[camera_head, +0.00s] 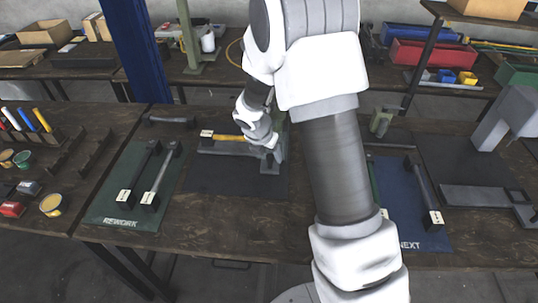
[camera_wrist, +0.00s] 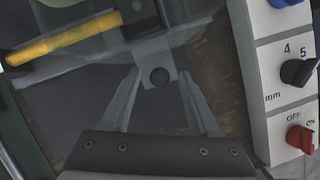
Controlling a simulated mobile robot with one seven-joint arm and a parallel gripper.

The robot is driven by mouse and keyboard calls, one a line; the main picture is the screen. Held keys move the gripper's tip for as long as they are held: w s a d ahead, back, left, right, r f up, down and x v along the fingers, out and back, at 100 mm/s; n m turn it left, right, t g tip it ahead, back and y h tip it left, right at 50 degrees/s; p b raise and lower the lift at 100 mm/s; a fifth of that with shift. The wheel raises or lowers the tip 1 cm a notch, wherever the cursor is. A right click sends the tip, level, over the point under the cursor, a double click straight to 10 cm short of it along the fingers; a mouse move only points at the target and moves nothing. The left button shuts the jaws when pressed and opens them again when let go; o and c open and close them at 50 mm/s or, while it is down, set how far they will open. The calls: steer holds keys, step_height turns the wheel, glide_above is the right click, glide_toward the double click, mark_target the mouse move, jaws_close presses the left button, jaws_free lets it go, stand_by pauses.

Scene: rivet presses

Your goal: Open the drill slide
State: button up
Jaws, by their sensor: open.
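No part is clearly identifiable as the drill slide. In the wrist view my gripper (camera_wrist: 160,82) is open, its two fingers spread either side of a grey plate with a dark round spot (camera_wrist: 159,76). I cannot tell whether the fingers touch it. A yellow bar (camera_wrist: 62,39) lies at the upper left. A light grey control panel (camera_wrist: 262,85) stands close on the right, with a black dial marked 4, 5 and mm (camera_wrist: 297,72) and a red OFF/ON switch (camera_wrist: 299,138). In the head view my wrist reaches down to the bench machine (camera_head: 270,186); my arm hides much of it.
A green REWORK mat (camera_head: 103,212) with dark bars lies left of the machine's dark mat (camera_head: 215,182). A blue NEXT mat (camera_head: 398,205) lies right, partly behind my arm. A blue post (camera_head: 140,50) stands at back left. Grey equipment (camera_head: 505,125) occupies the right bench.

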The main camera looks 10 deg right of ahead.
steer(key=shift+f, duration=0.1)
jaws_close()
stand_by(0.3)
stand_by(1.1)
